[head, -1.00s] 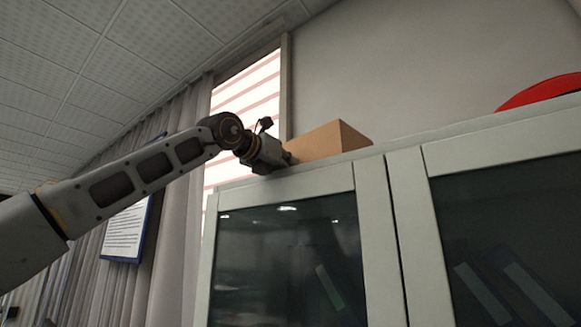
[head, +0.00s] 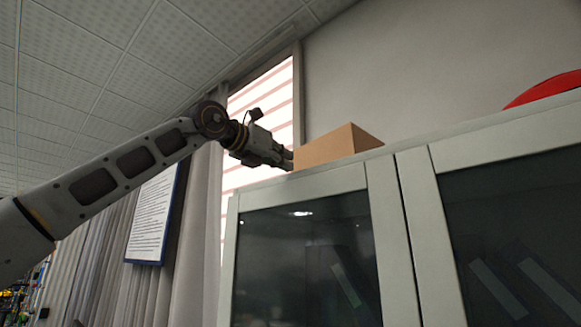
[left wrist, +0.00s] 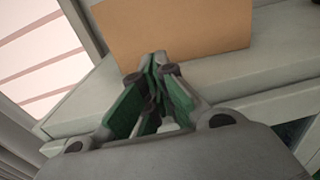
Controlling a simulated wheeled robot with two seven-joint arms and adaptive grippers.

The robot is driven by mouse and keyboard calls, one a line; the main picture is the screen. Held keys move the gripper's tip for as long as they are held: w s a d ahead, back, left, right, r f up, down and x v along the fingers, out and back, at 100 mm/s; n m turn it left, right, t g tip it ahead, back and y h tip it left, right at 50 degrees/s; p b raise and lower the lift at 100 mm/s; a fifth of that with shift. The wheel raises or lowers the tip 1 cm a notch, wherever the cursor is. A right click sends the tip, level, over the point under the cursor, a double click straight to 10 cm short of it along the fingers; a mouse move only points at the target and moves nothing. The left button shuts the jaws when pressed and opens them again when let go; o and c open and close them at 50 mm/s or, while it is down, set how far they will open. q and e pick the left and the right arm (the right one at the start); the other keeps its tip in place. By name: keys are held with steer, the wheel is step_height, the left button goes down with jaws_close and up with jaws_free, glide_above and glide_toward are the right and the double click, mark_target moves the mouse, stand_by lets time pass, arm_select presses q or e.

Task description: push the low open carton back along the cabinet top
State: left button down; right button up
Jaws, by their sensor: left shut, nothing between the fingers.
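The carton (head: 335,147) is a tan, low box on the cabinet top, near its left end. I see it from below, so its open top is hidden. In the left wrist view its tan side (left wrist: 175,30) stands just ahead of the fingertips. My left gripper (head: 287,161) is shut and empty at the carton's left front corner. In the left wrist view the closed fingertips (left wrist: 153,62) overlap the lower part of the carton's side; I cannot tell whether they touch it. My right gripper is not in view.
The cabinet (head: 300,186) is grey-white with dark glass doors. A red rounded object (head: 548,90) lies on its top at the far right, with free room between it and the carton. A striped window (head: 262,112) and a wall are behind.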

arm_select(q)
steer(key=b+v, duration=0.2)
steer(key=v, duration=0.4)
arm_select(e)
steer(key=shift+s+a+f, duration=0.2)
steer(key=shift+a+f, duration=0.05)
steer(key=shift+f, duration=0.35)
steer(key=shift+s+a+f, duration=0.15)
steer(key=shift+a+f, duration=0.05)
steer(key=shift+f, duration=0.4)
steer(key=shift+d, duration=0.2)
